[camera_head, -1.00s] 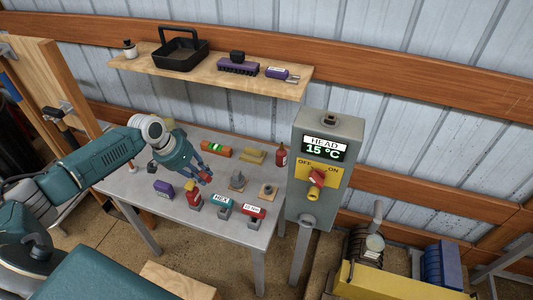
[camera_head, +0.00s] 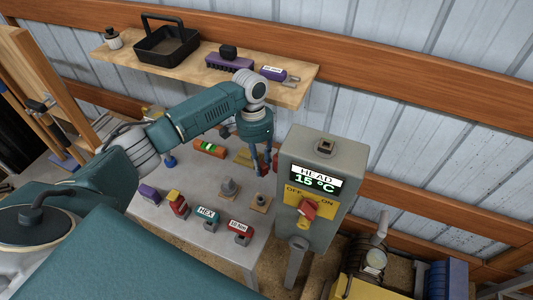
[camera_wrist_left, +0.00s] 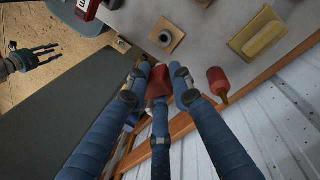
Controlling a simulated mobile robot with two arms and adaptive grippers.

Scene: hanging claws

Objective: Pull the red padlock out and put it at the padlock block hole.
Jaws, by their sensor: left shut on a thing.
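My left gripper (camera_head: 262,168) is above the far right of the table, beside the grey control box. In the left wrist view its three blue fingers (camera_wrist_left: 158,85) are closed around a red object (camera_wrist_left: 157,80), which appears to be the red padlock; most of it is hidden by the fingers. My right gripper (camera_wrist_left: 38,61) shows at the left of the wrist view, fingers spread and empty.
A red switch (camera_head: 308,209) projects from the box front. The shelf (camera_head: 222,82) is behind.

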